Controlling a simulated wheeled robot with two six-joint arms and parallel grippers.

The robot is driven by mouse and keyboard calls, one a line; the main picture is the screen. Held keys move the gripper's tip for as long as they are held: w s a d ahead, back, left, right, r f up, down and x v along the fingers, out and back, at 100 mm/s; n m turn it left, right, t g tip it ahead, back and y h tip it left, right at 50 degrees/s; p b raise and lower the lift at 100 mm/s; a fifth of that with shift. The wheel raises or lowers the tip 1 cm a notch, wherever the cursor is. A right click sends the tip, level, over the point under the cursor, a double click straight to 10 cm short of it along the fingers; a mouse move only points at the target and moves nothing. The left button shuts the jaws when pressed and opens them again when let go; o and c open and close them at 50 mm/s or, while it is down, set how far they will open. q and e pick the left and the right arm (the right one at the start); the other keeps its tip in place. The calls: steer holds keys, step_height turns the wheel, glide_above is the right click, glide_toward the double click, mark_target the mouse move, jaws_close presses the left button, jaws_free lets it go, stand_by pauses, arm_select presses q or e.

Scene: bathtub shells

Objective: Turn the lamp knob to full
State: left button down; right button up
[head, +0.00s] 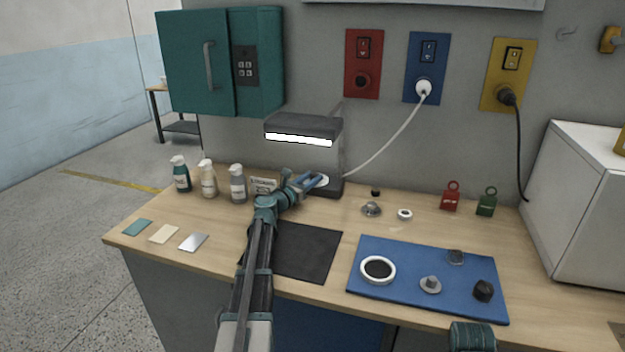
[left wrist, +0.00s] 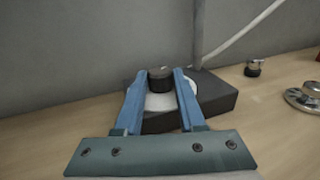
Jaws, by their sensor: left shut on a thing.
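The lamp (head: 303,125) stands against the wall with its light bar lit white. A white cord runs from it to the blue socket. Its dark base (left wrist: 218,96) carries a white dial disc (left wrist: 158,102) with a black knob (left wrist: 160,80) on it. My left gripper (head: 316,181) reaches over the base from the front. In the left wrist view, its blue fingers (left wrist: 160,78) stand on both sides of the knob and are shut on it. In the head view, the gripper hides the knob.
Several spray bottles (head: 208,180) and a small sign (head: 264,185) stand left of the lamp. A black mat (head: 308,252) lies in front. A blue mat (head: 400,301) with loose parts lies at the right. Small metal parts (head: 372,209) sit right of the lamp base.

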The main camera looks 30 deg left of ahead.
arm_select(q)
steer(key=shift+a+m+h, duration=0.1)
steer(key=shift+m+h, duration=0.4)
steer(key=shift+h, duration=0.3)
steer(key=c, duration=0.5)
jaws_free()
steer(key=s, duration=0.4)
steer(key=s+a, duration=0.1)
steer(key=s, duration=0.4)
steer(key=s+a, duration=0.1)
steer(key=s, duration=0.3)
steer(key=shift+s, duration=0.35)
